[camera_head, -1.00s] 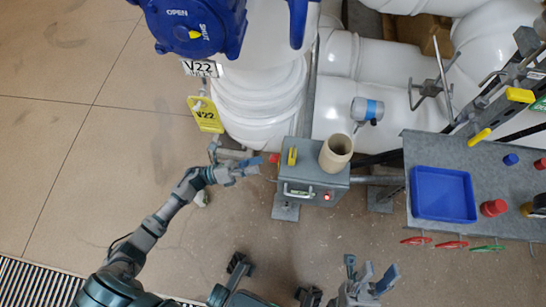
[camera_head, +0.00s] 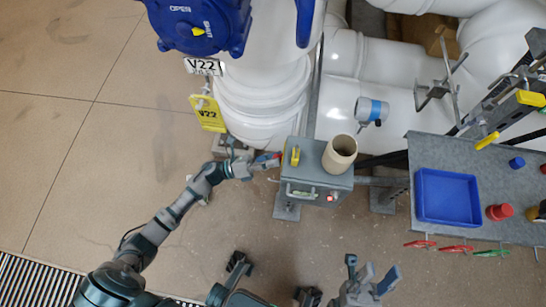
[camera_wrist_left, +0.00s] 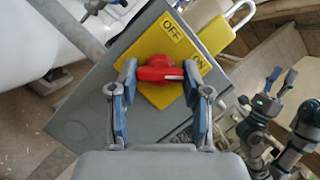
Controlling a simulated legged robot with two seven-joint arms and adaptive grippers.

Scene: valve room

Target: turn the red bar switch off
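The red bar switch (camera_wrist_left: 160,70) sits on a yellow plate (camera_wrist_left: 160,42) marked OFF and ON, on the side of a grey box (camera_head: 311,174). In the left wrist view the bar lies nearly level across the picture, its right end toward the ON label. My left gripper (camera_wrist_left: 160,74) is open, with one finger near each end of the bar; I cannot tell whether they touch it. In the head view my left gripper (camera_head: 266,161) is at the box's left side and mostly hides the switch. My right gripper (camera_head: 368,272) is open and empty at the bottom.
A blue tray (camera_head: 447,218) lies on the right table. White pipes stand behind.

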